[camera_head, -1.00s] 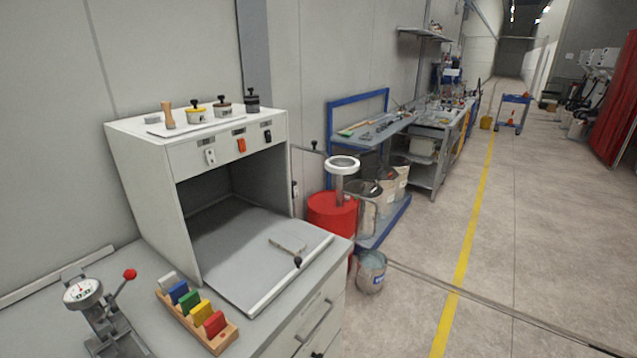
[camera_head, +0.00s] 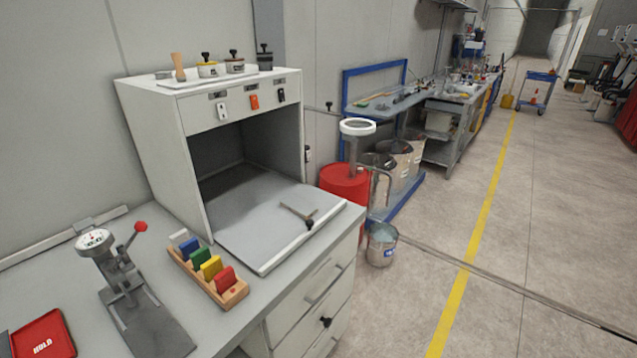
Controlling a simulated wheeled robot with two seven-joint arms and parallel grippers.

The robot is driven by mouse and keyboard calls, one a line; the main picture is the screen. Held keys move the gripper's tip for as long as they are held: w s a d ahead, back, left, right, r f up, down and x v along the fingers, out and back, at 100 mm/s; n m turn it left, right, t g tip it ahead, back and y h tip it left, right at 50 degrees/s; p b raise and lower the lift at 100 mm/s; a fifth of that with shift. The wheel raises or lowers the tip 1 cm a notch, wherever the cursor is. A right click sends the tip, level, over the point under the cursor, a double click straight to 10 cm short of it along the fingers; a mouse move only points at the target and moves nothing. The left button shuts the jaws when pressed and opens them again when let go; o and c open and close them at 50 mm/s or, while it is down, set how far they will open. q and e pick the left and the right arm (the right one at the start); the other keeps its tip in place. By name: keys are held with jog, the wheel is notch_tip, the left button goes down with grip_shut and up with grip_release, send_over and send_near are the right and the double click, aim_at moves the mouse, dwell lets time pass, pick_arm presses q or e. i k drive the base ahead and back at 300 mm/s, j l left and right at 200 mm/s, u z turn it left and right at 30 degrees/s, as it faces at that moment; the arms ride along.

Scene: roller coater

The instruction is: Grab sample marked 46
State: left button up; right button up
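A wooden rack (camera_head: 236,293) on the grey counter holds several upright coloured samples in a row: a whitish one (camera_head: 180,236), a blue one (camera_head: 189,248), a green one (camera_head: 201,258), a yellow one (camera_head: 211,268) and a red one (camera_head: 225,280). I cannot read any number on them, so I cannot tell which is marked 46. A red tray (camera_head: 44,338) marked HOLD lies at the lower left, cut by the frame edge. Neither of my grippers is in view.
A press with a dial gauge (camera_head: 94,241) and red-knobbed lever stands left of the rack. A white open-front cabinet (camera_head: 160,150) stands behind it, with a board (camera_head: 262,255) in front. A red drum (camera_head: 344,185) and a bucket (camera_head: 382,246) stand on the floor.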

aim_at(305, 210)
jog(key=i+l+u, duration=0.15)
jog(key=u, duration=0.15)
jog(key=i+l+u, duration=0.1)
jog(key=l+u, duration=0.55)
jog(key=i+l, duration=0.05)
jog(key=l, duration=0.05)
